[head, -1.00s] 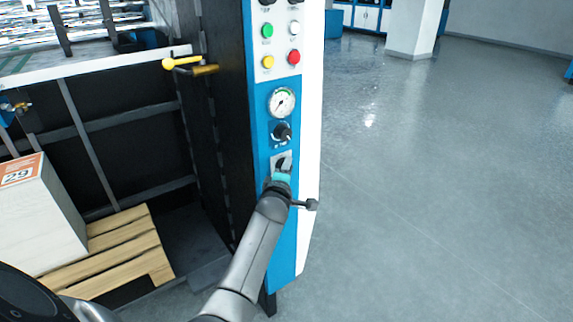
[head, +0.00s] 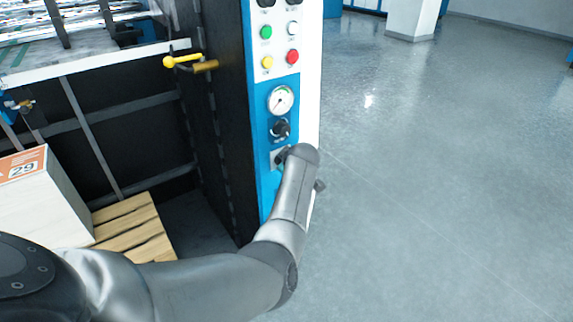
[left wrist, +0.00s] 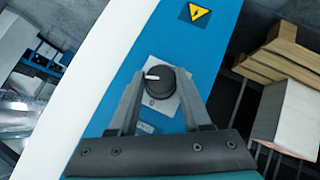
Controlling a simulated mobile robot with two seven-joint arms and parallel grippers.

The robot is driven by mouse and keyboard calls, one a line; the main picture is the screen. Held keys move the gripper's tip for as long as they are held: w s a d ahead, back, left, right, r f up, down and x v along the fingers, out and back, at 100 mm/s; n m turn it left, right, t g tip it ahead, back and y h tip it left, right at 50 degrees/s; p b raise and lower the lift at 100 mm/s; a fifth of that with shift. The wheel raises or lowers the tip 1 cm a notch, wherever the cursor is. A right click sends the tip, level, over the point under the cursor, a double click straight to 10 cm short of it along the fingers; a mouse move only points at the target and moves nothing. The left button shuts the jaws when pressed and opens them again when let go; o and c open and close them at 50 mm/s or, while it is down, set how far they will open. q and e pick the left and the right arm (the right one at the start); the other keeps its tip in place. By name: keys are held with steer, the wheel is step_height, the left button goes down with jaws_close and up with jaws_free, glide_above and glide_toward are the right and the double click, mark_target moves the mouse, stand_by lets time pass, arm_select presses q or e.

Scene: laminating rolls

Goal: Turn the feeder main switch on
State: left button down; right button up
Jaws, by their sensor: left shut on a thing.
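The main switch, a round black rotary knob (left wrist: 160,82) with a white pointer, sits on a pale plate on the blue panel in the left wrist view. The pointer aims left in that picture, and a "0" mark shows beside the knob. My left gripper (left wrist: 158,90) has one finger on each side of the knob and is shut on it. In the head view the switch plate (head: 275,160) is mostly covered by my left wrist, and the fingers are hard to make out. My right gripper is not in view.
Above the switch on the blue column (head: 262,90) are another black knob (head: 280,129), a pressure gauge (head: 280,99) and several coloured buttons. A yellow-tipped lever (head: 185,62) sticks out to the left. A pallet (head: 133,225) carries a stack at lower left. The floor at right is clear.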

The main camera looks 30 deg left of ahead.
arm_select(q)
steer(key=m+g+y+b, duration=0.1)
steer(key=g+b, duration=0.2)
steer(key=b, duration=0.1)
steer(key=shift+w+m, duration=0.15)
steer(key=shift+m, duration=0.25)
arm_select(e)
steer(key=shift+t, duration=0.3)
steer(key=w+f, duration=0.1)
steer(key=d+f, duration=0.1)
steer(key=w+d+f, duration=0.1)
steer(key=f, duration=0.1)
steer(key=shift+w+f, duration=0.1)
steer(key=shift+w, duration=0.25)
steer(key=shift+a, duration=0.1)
arm_select(q)
steer(key=c, duration=0.7)
jaws_free()
steer(key=o, duration=0.3)
steer(key=shift+o, duration=0.2)
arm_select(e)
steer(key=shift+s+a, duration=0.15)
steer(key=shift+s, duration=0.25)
arm_select(q)
steer(key=shift+d+r, duration=0.1)
